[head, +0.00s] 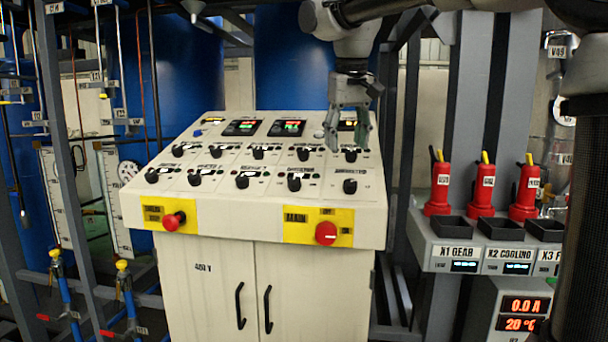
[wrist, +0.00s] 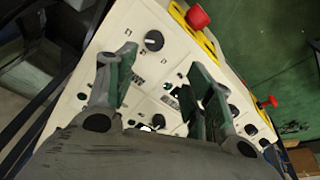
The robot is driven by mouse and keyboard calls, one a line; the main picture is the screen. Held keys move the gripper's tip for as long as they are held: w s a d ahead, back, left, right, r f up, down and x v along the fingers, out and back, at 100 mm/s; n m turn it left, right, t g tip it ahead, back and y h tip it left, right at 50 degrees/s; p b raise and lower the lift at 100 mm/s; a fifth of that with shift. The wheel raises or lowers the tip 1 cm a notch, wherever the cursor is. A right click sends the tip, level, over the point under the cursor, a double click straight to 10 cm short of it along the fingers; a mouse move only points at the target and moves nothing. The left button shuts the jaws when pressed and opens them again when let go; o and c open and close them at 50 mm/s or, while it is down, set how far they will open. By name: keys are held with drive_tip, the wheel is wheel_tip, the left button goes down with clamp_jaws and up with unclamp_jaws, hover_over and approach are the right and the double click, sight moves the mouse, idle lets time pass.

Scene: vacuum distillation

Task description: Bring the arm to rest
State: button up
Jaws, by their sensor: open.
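My gripper (head: 347,138) hangs from my arm, fingers pointing down, over the right part of the sloped control panel (head: 215,215). Its two fingers are apart with nothing between them. In the wrist view my gripper (wrist: 160,95) also shows open, with green pads on the fingers and the panel's knobs beyond. A black knob (head: 350,155) shows just below the fingertips in the head view. I cannot tell whether the fingers touch the panel; they look a little apart from it.
A red mushroom button (head: 326,233) on a yellow plate is at the panel's front right, another red button (head: 173,221) at front left. Several red bottles (head: 481,190) stand on a shelf at right. Blue tanks (head: 290,62) and grey frame posts stand behind.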

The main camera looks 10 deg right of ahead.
drive_tip(key=s+d+f, duration=0.8)
drive_tip(key=s+f, duration=0.1)
drive_tip(key=s, duration=0.3)
drive_tip(key=s+d+f+m+t, duration=0.1)
drive_tip(key=s+d+f, duration=0.7)
drive_tip(key=s, duration=0.4)
drive_tip(key=shift+s+d+f+y, duration=0.3)
drive_tip(key=shift+d+f, duration=0.05)
drive_tip(key=shift+f, duration=0.45)
